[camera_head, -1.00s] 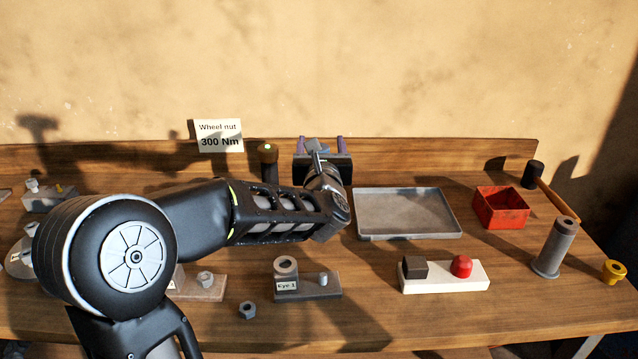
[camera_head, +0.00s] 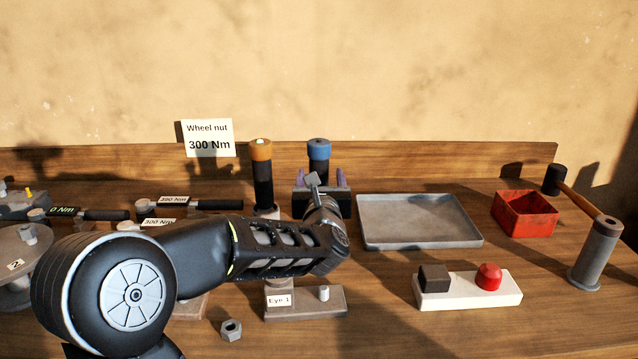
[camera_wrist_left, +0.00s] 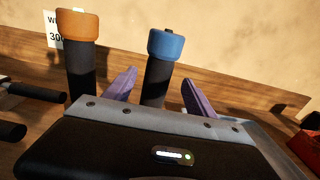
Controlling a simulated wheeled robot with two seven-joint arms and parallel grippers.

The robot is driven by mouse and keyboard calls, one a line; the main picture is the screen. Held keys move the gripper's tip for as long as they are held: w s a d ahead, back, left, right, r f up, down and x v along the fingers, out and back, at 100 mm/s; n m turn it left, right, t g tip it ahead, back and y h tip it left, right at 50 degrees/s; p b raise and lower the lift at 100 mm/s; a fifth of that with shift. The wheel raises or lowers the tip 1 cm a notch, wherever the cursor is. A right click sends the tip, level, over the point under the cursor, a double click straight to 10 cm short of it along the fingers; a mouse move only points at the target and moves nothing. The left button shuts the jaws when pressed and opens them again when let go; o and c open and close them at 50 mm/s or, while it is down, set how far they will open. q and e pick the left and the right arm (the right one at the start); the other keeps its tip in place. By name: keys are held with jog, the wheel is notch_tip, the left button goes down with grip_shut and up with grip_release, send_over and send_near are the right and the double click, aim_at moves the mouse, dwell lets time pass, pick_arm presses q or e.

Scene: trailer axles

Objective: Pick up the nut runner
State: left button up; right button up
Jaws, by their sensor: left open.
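Two upright tools with black bodies stand at the back of the bench, one with a blue cap (camera_head: 319,149) and one with an orange cap (camera_head: 261,150). The frames do not label either as the nut runner. My left gripper (camera_head: 319,178) is open, with its purple fingers at either side of the blue-capped tool. In the left wrist view the blue-capped tool (camera_wrist_left: 163,60) stands between the spread fingertips, with gaps visible at both sides. The orange-capped tool (camera_wrist_left: 78,50) is left of the fingers. The gripper body hides the blue tool's lower part. My right gripper is out of view.
A grey tray (camera_head: 420,220) and a red bin (camera_head: 525,213) lie to the right. Torque wrenches (camera_head: 200,204) lie to the left. A white block with a red button (camera_head: 467,289), a hammer (camera_head: 569,187) and a loose nut (camera_head: 231,330) are also on the bench.

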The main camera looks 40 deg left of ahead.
aim_at(320, 172)
pick_arm(q)
jog(key=shift+x, duration=1.35)
jog(key=shift+s, duration=0.1)
jog(key=shift+p, duration=0.3)
jog(key=shift+w+a+r, duration=0.1)
jog(key=shift+w+a, duration=0.15)
jog(key=shift+w, duration=0.05)
jog(key=p+x, duration=0.1)
jog(key=x, duration=0.2)
jog(key=shift+w+a+p, duration=0.2)
jog(key=shift+a+p, duration=0.05)
jog(key=shift+p, duration=0.05)
jog(key=shift+w+a, duration=0.3)
jog(key=shift+w, duration=0.05)
jog(key=shift+c, duration=0.3)
